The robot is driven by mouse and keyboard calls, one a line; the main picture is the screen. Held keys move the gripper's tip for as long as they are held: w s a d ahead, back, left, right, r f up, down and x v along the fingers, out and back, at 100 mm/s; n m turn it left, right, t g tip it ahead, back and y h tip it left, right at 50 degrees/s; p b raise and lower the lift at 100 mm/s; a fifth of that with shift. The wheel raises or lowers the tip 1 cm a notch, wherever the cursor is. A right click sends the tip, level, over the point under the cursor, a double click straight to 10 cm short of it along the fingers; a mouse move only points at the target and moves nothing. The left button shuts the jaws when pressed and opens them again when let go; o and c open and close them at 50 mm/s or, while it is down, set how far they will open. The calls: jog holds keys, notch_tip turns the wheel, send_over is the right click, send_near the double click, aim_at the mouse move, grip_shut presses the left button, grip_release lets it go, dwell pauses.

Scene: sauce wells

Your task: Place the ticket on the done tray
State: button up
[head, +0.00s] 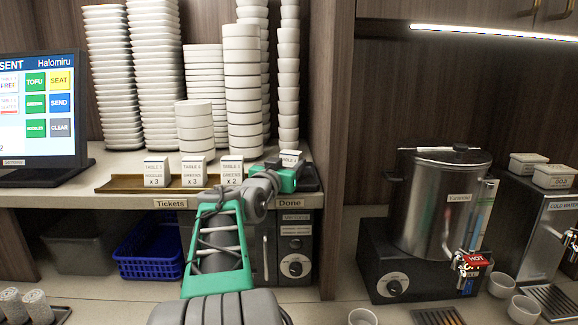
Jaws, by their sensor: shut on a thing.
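My gripper (291,166) is at the right end of the counter, shut on a small white ticket (291,155). The ticket's top shows above the green gripper body, with small print on it; its lower part is hidden. The dark done tray (313,180) lies behind the "Done" label, mostly hidden by my gripper. The ticket is over or at this tray; I cannot tell whether it touches it. Three other white tickets (193,172) stand upright in a row on the brown tickets tray (121,184), left of my gripper.
Tall stacks of white dishes (243,95) stand behind the trays. An order screen (40,110) is at the left. A wooden upright panel (345,150) borders the counter on the right. A blue basket (150,250) sits below; a steel boiler (437,205) stands farther right.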

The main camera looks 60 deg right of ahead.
jog(key=shift+f, duration=0.3)
jog(key=shift+f+b, duration=0.45)
jog(key=shift+f, duration=0.15)
jog(key=o, duration=1.4)
jog(key=shift+f, duration=0.2)
jog(key=shift+c, duration=0.2)
jog(key=shift+r+p, duration=0.25)
jog(key=shift+p, duration=0.05)
jog(key=shift+r+p, duration=0.5)
jog(key=shift+p, duration=0.1)
jog(key=a+b, duration=0.3)
jog(key=a, duration=0.9)
jog(key=shift+s+r, duration=0.4)
jog(key=shift+s, duration=0.05)
